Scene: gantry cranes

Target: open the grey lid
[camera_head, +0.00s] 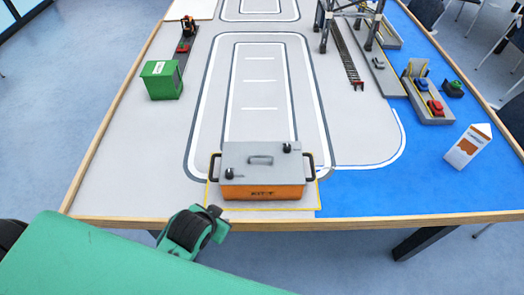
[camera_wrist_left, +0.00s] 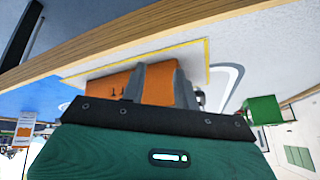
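The grey lid (camera_head: 240,153) lies closed on an orange box (camera_head: 262,192) near the front edge of the table. The lid has a grey handle on top and two black knobs or latches, one front left and one back right. My left gripper (camera_head: 218,215) is by the table's front edge, in front of the box's left part and apart from it. In the left wrist view, its two grey fingers (camera_wrist_left: 157,85) are spread with nothing between them, and the orange box (camera_wrist_left: 158,82) shows behind them. The lid is not clearly visible there. My right gripper is out of view.
The wooden table rim (camera_head: 400,218) runs along the front. A green container (camera_head: 161,80) stands at the left, a milk-carton-like box (camera_head: 467,147) at the right. A crane frame (camera_head: 350,25) stands at the back right. The grey mat behind the box is clear.

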